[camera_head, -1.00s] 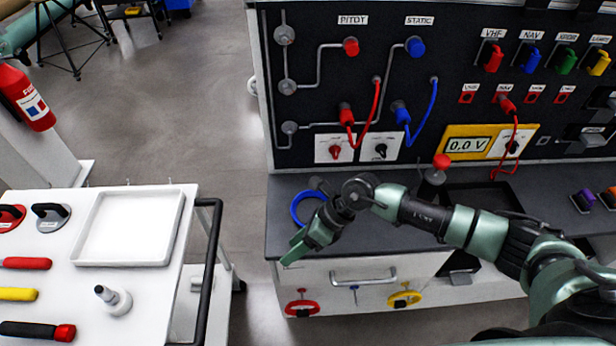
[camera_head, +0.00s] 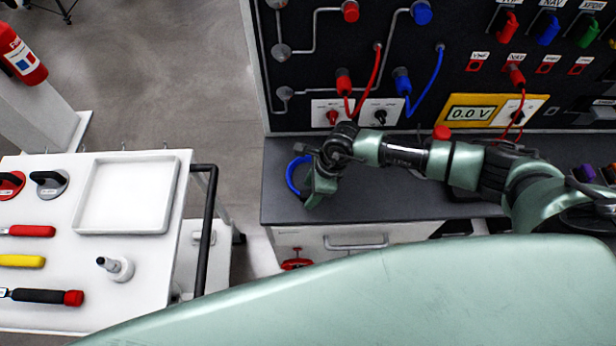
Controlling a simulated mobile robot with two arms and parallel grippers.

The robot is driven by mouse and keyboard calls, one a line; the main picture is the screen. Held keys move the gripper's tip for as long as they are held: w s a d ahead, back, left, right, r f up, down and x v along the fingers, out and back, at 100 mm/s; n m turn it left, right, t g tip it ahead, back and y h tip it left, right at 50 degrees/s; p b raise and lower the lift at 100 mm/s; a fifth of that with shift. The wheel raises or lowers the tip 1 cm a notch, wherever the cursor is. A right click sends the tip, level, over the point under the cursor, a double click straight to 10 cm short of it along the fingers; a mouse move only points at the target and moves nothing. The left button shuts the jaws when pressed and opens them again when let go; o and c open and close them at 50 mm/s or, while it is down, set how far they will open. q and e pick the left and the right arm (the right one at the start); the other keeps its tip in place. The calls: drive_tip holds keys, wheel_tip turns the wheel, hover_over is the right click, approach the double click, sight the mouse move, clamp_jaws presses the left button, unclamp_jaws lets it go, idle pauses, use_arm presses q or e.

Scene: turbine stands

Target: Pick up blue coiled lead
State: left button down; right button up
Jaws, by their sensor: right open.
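The blue coiled lead (camera_head: 291,178) lies on the dark bench top near its left end. Only its left part shows as a blue arc; the rest is hidden behind my right gripper. My right gripper (camera_head: 310,198) is open and points down over the lead's right side. I cannot tell whether its fingers touch the lead. My left gripper is not in view. A large pale green part of my own body covers the bottom of the picture.
The dark bench top (camera_head: 400,205) is bare right of the gripper. Behind it rises a black panel with plugged red and blue cables (camera_head: 427,85) and a yellow meter (camera_head: 470,112). A white cart with a tray (camera_head: 85,228) and tools stands left across a gap.

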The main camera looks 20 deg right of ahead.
drive_tip(key=shift+a+f, duration=0.1)
drive_tip(key=shift+f, duration=0.1)
clamp_jaws()
idle(1.3)
